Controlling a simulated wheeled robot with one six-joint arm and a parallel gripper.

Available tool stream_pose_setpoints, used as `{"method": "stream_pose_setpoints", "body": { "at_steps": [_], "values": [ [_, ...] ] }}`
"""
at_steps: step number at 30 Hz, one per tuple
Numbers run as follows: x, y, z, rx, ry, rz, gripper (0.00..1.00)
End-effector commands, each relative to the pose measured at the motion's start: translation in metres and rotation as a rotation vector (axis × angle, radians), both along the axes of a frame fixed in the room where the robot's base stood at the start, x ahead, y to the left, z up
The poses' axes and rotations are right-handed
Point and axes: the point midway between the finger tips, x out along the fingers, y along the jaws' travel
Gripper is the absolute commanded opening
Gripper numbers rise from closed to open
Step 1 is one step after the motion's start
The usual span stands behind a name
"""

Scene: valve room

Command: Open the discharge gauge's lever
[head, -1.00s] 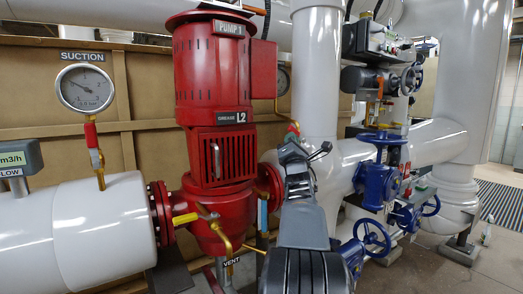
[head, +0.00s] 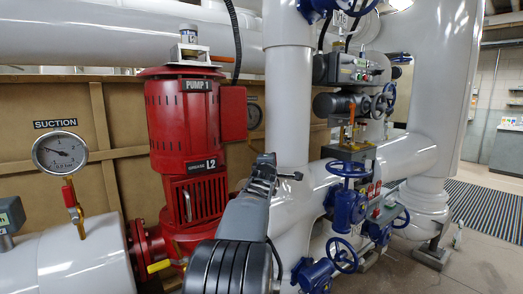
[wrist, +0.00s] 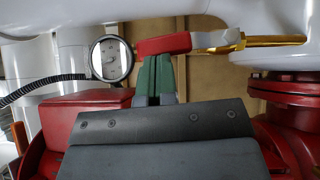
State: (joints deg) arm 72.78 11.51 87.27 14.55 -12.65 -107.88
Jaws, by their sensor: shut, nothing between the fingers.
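A small round gauge (wrist: 111,58) with a pale dial shows at the upper left in the wrist view. In the head view, it is partly hidden behind the red pump (head: 254,115). Beside it in the wrist view, a red lever (wrist: 163,44) joins a pale valve body (wrist: 217,40) on a brass pipe (wrist: 270,40). My gripper (wrist: 153,62) is shut and empty. Its green fingertips are at the lever's lower edge; I cannot tell if they touch it. In the head view, my gripper (head: 266,165) hides the lever.
The red pump (head: 195,120) stands close to the left of my arm. A suction gauge (head: 60,152) with its own red lever (head: 69,196) is at the far left. White pipes (head: 288,100) and blue valves (head: 346,205) stand on the right. Open floor shows at the far right.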

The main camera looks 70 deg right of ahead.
Motion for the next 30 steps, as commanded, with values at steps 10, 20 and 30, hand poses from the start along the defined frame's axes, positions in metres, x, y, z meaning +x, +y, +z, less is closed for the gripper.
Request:
{"method": "stream_pose_setpoints", "body": {
  "at_steps": [10, 20, 30],
  "values": [
    [0.0004, -0.0075, 0.0071, 0.099, -0.059, 0.001, 0.00],
    [0.0007, -0.0088, 0.0041, 0.117, -0.070, 0.001, 0.00],
    [0.0010, -0.0083, 0.0045, 0.116, -0.070, 0.002, 0.00]
  ]
}}
